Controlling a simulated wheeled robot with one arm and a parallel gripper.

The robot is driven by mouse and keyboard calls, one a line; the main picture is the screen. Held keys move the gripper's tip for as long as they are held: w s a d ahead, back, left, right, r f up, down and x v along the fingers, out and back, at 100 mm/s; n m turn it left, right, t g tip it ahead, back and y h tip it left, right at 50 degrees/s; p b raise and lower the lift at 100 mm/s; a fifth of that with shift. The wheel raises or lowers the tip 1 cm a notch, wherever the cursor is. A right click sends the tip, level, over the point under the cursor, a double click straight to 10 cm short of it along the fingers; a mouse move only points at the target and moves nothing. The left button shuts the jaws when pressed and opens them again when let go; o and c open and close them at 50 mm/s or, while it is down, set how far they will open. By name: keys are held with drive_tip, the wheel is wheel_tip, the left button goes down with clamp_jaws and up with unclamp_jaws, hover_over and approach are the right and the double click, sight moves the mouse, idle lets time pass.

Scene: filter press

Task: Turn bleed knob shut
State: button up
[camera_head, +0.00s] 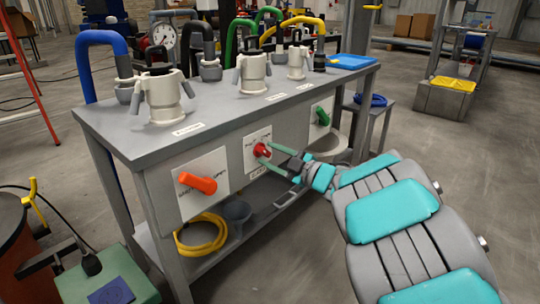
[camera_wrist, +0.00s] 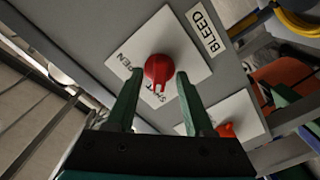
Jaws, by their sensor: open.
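The red bleed knob (camera_wrist: 160,68) sits on a white plate (camera_wrist: 180,48) marked OPEN and SHUT, beside a BLEED label (camera_wrist: 203,30). Its pointer points towards the SHUT lettering in the wrist view. In the head view the knob (camera_head: 262,150) is on the middle plate of the bench front. My gripper (camera_wrist: 157,85) is open, with one green finger on each side of the knob. The fingertips are close to the knob; I cannot tell whether they touch it. In the head view my gripper (camera_head: 270,153) reaches the knob from the right and partly covers the plate.
An orange handle (camera_head: 198,183) is on the panel to the left and a green handle (camera_head: 322,116) on the panel to the right. A yellow hose (camera_head: 203,235) lies on the lower shelf.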

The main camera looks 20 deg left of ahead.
drive_tip(key=v, duration=0.7)
drive_tip(key=shift+p, duration=0.3)
drive_tip(key=shift+d, duration=0.15)
